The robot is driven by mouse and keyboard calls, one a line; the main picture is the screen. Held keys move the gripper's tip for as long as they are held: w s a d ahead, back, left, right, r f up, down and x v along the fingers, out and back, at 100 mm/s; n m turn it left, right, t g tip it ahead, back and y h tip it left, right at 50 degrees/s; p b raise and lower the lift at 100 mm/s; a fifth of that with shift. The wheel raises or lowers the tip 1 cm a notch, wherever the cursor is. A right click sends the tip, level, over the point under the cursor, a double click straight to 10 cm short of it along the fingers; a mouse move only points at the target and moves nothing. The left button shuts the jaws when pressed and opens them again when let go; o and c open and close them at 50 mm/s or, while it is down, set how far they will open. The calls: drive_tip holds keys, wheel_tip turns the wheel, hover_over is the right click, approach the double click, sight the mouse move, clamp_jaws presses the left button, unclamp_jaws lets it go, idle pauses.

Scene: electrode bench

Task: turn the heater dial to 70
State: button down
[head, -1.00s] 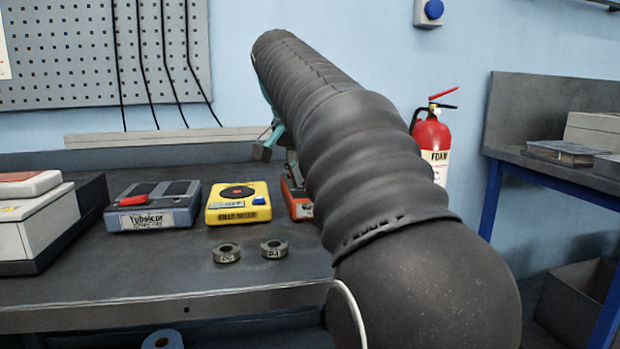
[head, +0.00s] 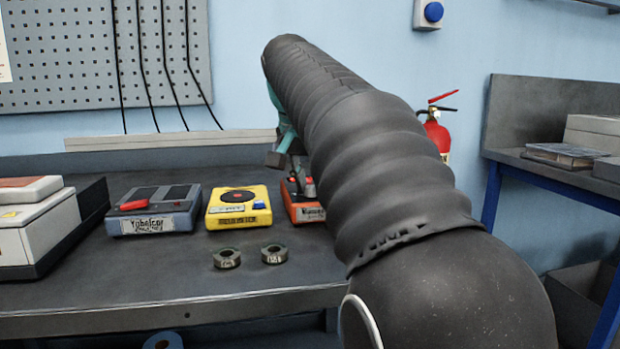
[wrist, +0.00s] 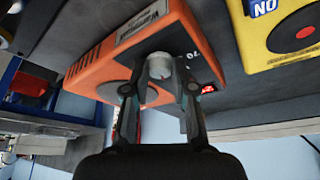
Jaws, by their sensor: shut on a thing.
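The orange heater (wrist: 120,38) sits on the bench and shows upside down in the wrist view. In the head view the heater (head: 308,213) is partly hidden behind my arm. Its light grey dial (wrist: 159,66) is between the fingertips of my gripper (wrist: 160,88), which is shut on it. A "70" mark is printed on the heater beside the dial, and a small red lit display is near one finger. The dial's pointer cannot be made out. In the head view my gripper (head: 304,188) is over the heater, mostly hidden by my arm.
A yellow device (head: 240,207) stands left of the heater, with a blue-grey device (head: 154,210) further left. Two dark rings (head: 227,258) lie in front on the bench (head: 120,290). A red fire extinguisher (head: 437,133) is on the wall behind my arm.

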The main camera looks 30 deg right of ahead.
drive_tip(key=n, duration=0.1)
drive_tip(key=n+t+y+p, duration=0.1)
drive_tip(key=n, duration=0.1)
drive_tip(key=shift+s+d+r+n, duration=0.1)
drive_tip(key=shift+d+n, duration=0.05)
drive_tip(key=shift+n, duration=0.15)
drive_tip(key=n+y, duration=0.1)
drive_tip(key=n, duration=0.2)
drive_tip(key=shift+d+n+p, duration=0.1)
drive_tip(key=shift+n+p, duration=0.2)
drive_tip(key=shift+p, duration=0.05)
drive_tip(key=n+y, duration=0.1)
drive_tip(key=n, duration=0.2)
drive_tip(key=shift+d+n+t+y, duration=0.1)
drive_tip(key=shift+n+t+y, duration=0.2)
drive_tip(key=shift+y, duration=0.1)
drive_tip(key=shift+n+g+y, duration=0.4)
drive_tip(key=shift+n+y, duration=0.4)
drive_tip(key=shift+n, duration=1.5)
drive_tip(key=c, duration=1)
unclamp_jaws()
